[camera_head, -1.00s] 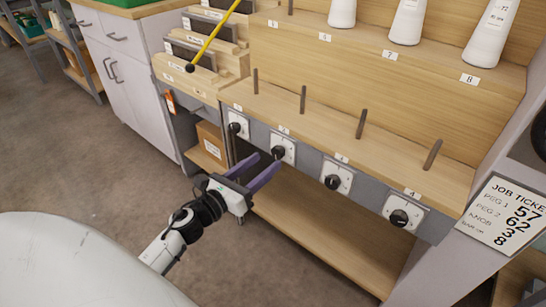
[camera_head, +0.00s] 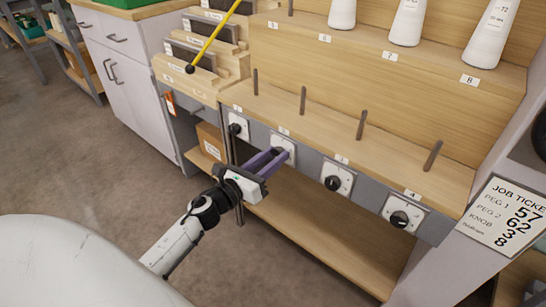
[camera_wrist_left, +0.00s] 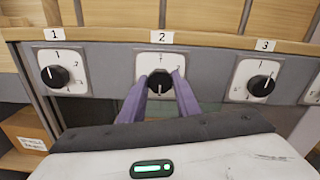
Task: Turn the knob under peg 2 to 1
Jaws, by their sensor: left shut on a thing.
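The black knob under peg 2 (camera_wrist_left: 159,82) sits on a white dial plate (camera_wrist_left: 142,68) below the label 2. My left gripper (camera_wrist_left: 159,88) has its purple fingers on either side of this knob and is shut on it. The dial numbers are partly hidden by the fingers. In the head view my left gripper (camera_head: 277,157) reaches the same knob from below, and the plate (camera_head: 287,143) shows behind the fingers. Peg 2 (camera_head: 303,100) stands upright on the wooden ledge above. My right gripper is out of view.
Similar knobs sit under label 1 (camera_wrist_left: 55,76), label 3 (camera_wrist_left: 260,85) and label 4 (camera_head: 399,218). A job ticket (camera_head: 505,215) hangs at the right. A yellow rod (camera_head: 215,38) crosses the upper left. A lower wooden shelf (camera_head: 320,245) lies under the panel.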

